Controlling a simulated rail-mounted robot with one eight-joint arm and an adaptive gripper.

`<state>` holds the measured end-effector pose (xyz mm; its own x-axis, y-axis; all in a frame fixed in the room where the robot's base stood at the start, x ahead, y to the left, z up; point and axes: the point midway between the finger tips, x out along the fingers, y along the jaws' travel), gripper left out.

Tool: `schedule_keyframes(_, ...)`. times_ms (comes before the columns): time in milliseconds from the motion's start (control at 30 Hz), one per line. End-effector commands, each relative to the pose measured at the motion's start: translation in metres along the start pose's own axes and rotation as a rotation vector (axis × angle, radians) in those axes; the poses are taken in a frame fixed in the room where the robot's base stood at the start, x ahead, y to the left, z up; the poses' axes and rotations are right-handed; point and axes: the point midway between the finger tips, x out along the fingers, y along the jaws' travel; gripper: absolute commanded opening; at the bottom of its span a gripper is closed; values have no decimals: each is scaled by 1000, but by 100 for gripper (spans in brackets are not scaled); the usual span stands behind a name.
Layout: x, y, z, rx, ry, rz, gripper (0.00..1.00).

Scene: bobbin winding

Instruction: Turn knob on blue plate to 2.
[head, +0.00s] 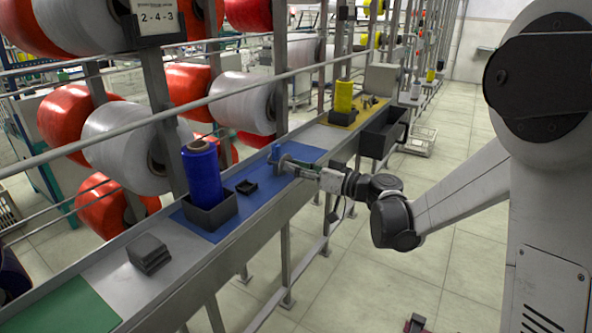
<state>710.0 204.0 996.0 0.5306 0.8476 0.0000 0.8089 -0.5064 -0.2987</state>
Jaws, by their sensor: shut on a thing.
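The blue plate (222,227) lies on the long grey shelf. A small blue knob (275,152) stands near the plate's far end. My gripper (284,161) reaches in from the right, low over the plate, and is shut on the knob. The fingers hide part of the knob. Its pointer and any number marks are too small to read.
A yellow plate (352,117) lies farther back, a green one (70,310) nearer. A sign (156,18) reads 2-4-3. Thread spools and rails line the left.

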Motion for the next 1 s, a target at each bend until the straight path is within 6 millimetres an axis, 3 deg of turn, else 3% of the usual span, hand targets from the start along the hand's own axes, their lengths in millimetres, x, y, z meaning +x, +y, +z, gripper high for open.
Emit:
schedule_keyframes(600, 0, 1, 1, 543, 0, 0, 0)
schedule_keyframes(1000, 0, 1, 1, 719, -1, 0, 0)
